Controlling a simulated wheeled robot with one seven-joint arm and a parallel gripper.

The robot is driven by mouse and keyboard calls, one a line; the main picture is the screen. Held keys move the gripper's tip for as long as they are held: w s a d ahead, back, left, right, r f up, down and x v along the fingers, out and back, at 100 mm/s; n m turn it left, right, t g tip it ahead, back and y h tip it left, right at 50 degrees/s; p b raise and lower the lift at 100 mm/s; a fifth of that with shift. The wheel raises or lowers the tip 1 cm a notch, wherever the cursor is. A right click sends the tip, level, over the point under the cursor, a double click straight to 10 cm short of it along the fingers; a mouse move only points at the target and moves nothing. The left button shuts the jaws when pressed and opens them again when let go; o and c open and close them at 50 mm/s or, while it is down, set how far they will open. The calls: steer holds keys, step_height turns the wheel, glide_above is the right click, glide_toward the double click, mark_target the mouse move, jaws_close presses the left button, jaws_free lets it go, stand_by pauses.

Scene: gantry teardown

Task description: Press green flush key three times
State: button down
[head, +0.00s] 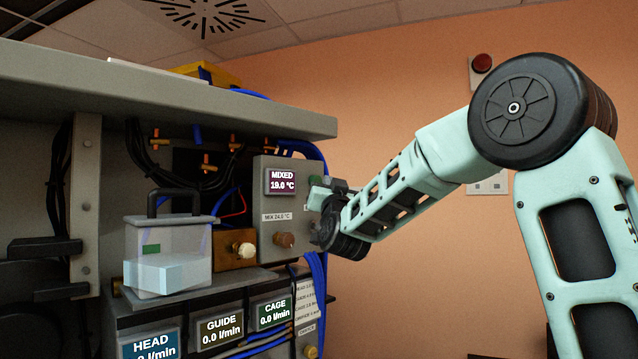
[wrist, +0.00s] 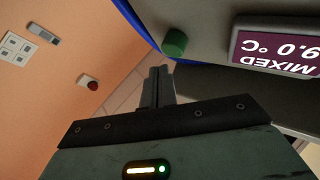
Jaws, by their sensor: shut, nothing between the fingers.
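The green flush key (wrist: 175,42) is a round green button on the face of a grey control box, beside the purple MIXED display (wrist: 275,50). My gripper (wrist: 160,76) is shut and empty. In the wrist view its fingertips lie just below and left of the key, with a small gap showing in the picture. I cannot tell the depth between them. In the head view my wrist is at the right side of the grey box (head: 270,228), whose MIXED display (head: 282,181) reads 19.0 °C. My fingertips and the key cannot be made out clearly there.
A brown knob (head: 284,240) sits low on the box. Left of it stand a brass-coloured block (head: 234,250) and a clear container (head: 168,255) with a dark handle. A grey shelf (head: 180,95) overhangs them. Blue hoses (head: 318,275) run below the box.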

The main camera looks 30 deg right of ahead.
stand_by(0.3)
steer(key=shift+w+a+b, duration=0.1)
steer(key=shift+w+b, duration=0.3)
steer(key=shift+w, duration=0.05)
steer(key=shift+w+a, duration=0.15)
steer(key=shift+w, duration=0.35)
stand_by(0.7)
steer(key=shift+s+b, duration=0.1)
steer(key=shift+b, duration=0.25)
steer(key=shift+s+d+b, duration=0.25)
steer(key=shift+s+b, duration=0.4)
steer(key=shift+s, duration=0.2)
steer(key=s+b, duration=0.1)
steer(key=s, duration=0.1)
steer(key=s+d+b, duration=0.1)
steer(key=s, duration=0.1)
steer(key=s+b, duration=0.1)
steer(key=b, duration=0.1)
steer(key=shift+s+d, duration=0.25)
steer(key=shift+s, duration=0.15)
